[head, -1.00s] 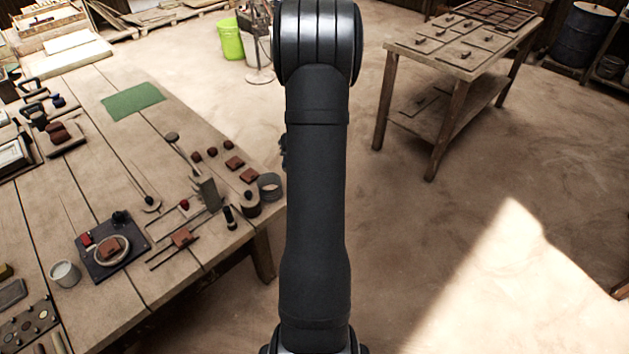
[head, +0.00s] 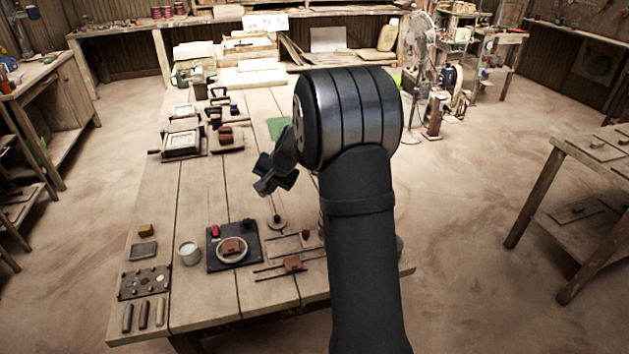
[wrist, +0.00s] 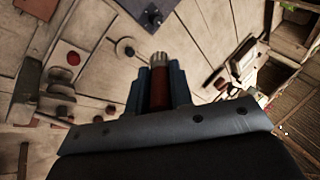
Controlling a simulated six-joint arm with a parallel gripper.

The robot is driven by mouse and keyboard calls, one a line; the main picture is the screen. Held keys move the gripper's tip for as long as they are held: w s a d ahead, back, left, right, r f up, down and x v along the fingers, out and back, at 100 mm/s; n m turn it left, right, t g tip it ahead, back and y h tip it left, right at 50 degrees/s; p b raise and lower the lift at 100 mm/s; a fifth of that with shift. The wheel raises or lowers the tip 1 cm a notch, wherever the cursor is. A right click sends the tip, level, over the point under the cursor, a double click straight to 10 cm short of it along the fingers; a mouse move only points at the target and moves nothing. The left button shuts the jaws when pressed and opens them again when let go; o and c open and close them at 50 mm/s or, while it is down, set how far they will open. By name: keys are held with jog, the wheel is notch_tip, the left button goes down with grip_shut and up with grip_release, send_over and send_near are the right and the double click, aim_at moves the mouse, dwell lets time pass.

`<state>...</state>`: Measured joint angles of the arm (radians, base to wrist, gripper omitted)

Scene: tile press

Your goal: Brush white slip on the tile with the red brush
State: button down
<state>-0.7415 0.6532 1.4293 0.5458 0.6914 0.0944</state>
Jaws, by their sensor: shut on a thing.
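My gripper (head: 270,180) is raised over the middle of the table in the head view. In the wrist view its two blue fingers (wrist: 157,88) are shut around the red brush (wrist: 159,90), whose red handle and pale metallic end show between them. The bristles cannot be made out. A terracotta tile (head: 232,246) lies on a round pale wheel on a dark square base, below and left of my gripper and apart from it. A whitish cup (head: 189,253) stands left of that base; its pale contents are hard to tell.
Another reddish block (head: 293,263) lies across thin rails to the right of the wheel. A holed plate (head: 145,283) and several short rods lie at the front left. A framed press (head: 182,143) stands behind. The left-centre planks of the table (head: 190,205) are bare.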

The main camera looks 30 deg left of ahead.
jog(key=s+a+f+m+t, duration=0.1)
jog(key=s+a, duration=0.3)
jog(key=s, duration=0.3)
jog(key=s+a+f+m, duration=0.1)
jog(key=s+a, duration=0.3)
jog(key=s, duration=0.3)
notch_tip(320, 180, down, 5)
jog(key=shift+f, duration=0.1)
